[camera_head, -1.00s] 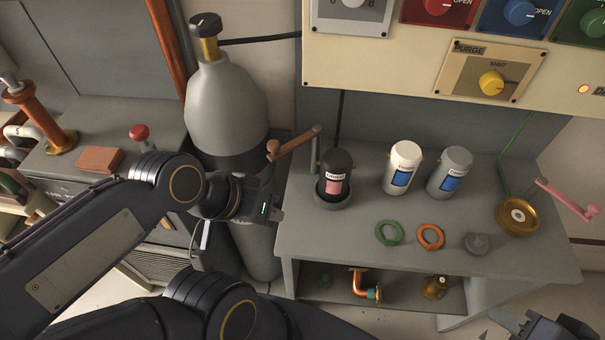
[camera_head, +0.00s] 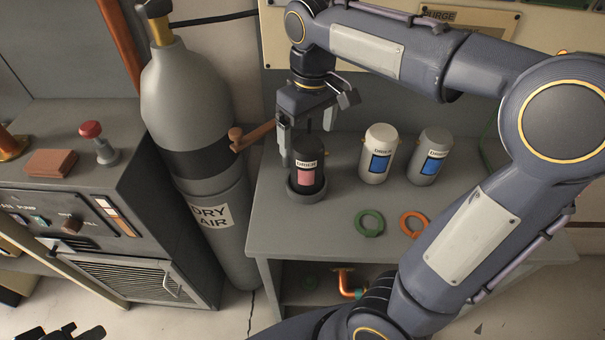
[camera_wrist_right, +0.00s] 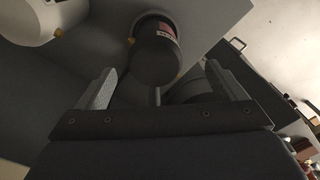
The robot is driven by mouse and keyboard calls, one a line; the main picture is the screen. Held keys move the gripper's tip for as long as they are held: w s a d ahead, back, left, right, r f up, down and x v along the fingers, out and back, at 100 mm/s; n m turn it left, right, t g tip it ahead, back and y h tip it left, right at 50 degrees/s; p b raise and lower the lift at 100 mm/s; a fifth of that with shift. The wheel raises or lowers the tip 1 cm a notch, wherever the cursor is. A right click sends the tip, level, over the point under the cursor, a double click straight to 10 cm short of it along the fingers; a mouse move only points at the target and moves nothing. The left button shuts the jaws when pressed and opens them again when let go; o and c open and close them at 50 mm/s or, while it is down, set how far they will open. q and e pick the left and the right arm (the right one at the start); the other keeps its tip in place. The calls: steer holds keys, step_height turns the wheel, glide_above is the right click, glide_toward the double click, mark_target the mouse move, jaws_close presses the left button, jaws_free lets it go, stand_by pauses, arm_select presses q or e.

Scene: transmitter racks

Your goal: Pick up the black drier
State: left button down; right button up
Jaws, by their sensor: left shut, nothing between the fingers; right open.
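The black drier (camera_head: 308,165), with a pink window in its label, stands upright in a round dark holder (camera_head: 305,192) at the left of the grey bench. My right gripper (camera_head: 308,128) is open above it, pointing down, with its fingers about the drier's top. In the right wrist view the black drier (camera_wrist_right: 155,55) shows beyond the open fingers of the right gripper (camera_wrist_right: 160,72); I cannot tell if they touch it. My left gripper (camera_head: 72,334) is shut and empty at the bottom left edge, partly out of view.
A white drier (camera_head: 378,155) and a grey drier (camera_head: 430,158) stand to the right on the bench (camera_head: 275,225). Green (camera_head: 370,222) and orange (camera_head: 414,222) rings lie in front. A brown-handled lever (camera_head: 250,137) and a gas cylinder (camera_head: 190,100) are close on the left.

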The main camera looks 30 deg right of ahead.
mark_target(307, 155)
steer(key=shift+w+a+f, duration=0.1)
steer(key=shift+w+f, duration=0.15)
steer(key=shift+w, duration=0.25)
steer(key=shift+f, duration=0.3)
steer(key=f, duration=0.7)
steer(key=shift+s+d+b, duration=0.1)
steer(key=shift+d+b, duration=0.15)
steer(key=shift+b, duration=0.1)
steer(key=shift+r, duration=0.1)
steer(key=shift+c, duration=0.4)
steer(key=c, duration=1.3)
steer(key=shift+r, duration=0.15)
